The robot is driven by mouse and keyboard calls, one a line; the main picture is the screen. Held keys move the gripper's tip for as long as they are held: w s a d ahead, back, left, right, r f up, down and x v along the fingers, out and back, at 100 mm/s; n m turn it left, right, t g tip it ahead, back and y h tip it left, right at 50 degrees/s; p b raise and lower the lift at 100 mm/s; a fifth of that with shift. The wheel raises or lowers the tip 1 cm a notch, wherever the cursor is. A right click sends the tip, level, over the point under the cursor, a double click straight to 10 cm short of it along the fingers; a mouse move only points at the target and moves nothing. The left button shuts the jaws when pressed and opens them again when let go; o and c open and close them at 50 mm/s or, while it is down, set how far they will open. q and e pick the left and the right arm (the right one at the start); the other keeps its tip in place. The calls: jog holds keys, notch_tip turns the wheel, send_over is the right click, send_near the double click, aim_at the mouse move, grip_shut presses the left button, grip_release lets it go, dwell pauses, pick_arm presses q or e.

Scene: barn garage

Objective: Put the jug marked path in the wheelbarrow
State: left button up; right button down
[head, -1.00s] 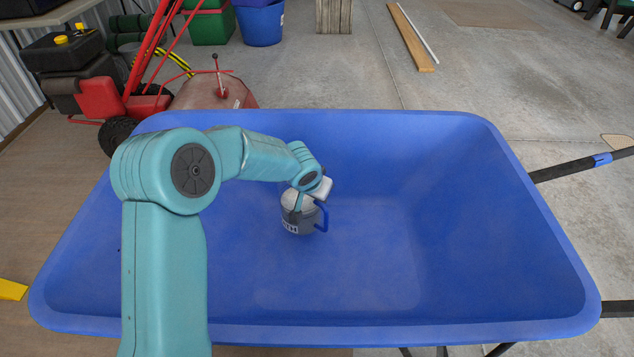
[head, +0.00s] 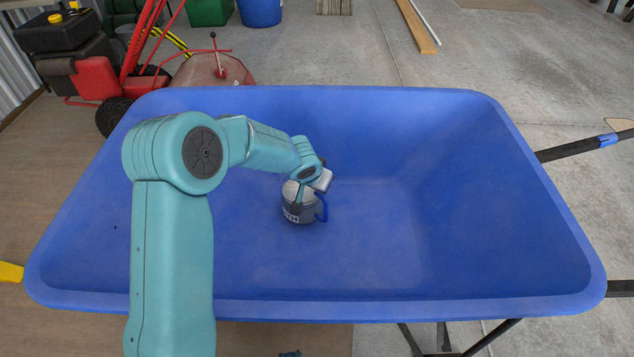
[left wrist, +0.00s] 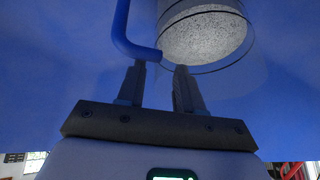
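In the left wrist view, the jug (left wrist: 205,35) and handle are at the fingertips (left wrist: 160,68), which stand a little apart. My right gripper is not clearly seen.
The tray floor right of the jug is empty. A red machine (head: 212,72) stands behind at the left. A plank (head: 415,25) and green and blue tubs (head: 260,12) lie farther back. A small dark part shows at the bottom edge.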

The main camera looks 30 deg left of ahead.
pick_arm(q)
jog(key=p+v, duration=0.3)
jog(key=v, duration=0.9)
